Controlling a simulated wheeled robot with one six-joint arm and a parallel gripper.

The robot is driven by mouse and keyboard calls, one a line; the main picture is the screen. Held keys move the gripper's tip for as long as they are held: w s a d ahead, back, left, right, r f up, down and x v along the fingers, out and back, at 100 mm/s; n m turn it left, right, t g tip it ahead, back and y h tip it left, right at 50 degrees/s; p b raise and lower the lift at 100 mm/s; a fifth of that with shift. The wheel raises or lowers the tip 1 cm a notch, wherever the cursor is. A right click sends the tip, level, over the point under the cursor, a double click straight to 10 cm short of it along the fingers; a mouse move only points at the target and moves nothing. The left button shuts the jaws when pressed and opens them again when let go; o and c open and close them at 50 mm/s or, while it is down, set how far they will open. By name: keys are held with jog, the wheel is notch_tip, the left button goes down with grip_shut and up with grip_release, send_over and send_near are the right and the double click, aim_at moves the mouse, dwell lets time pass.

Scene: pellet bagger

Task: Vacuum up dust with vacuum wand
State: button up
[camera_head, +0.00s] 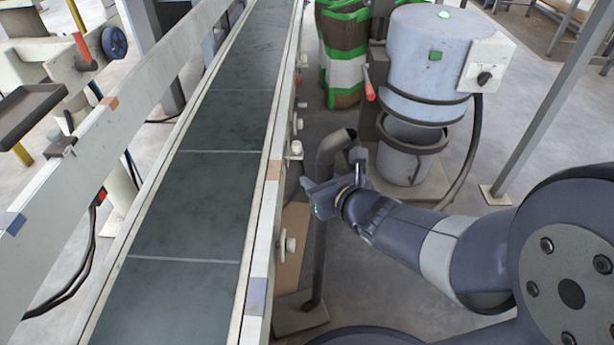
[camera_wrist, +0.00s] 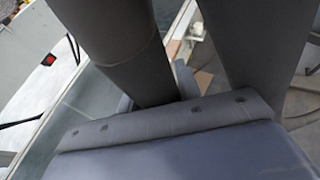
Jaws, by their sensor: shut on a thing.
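The vacuum wand (camera_head: 319,255) is a dark grey tube with a bent top, standing nearly upright beside the conveyor. Its flat foot (camera_head: 299,314) is down at floor level. My gripper (camera_head: 322,192) is shut on the wand's upper part, below the bend. In the wrist view the wand (camera_wrist: 118,50) runs as a thick grey tube in front of my gripper, and its lower end is hidden. The vacuum (camera_head: 428,60), a pale blue canister with a dark hose, stands at the back right. I cannot make out any dust clearly.
A dark conveyor belt (camera_head: 190,205) with pale side rails runs close on the left of the wand. A grey post (camera_head: 548,100) stands at the right. Some open floor (camera_head: 405,290) lies right of the wand.

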jog(key=w+d+r+p, duration=0.1)
jog(key=w+d+p, duration=0.1)
jog(key=d, duration=0.5)
jog(key=w+d+p, duration=0.2)
jog(key=d+p, duration=0.1)
jog(key=d, duration=0.4)
jog(key=shift+w+r, duration=0.3)
jog(key=shift+r, duration=0.05)
jog(key=shift+s, duration=0.1)
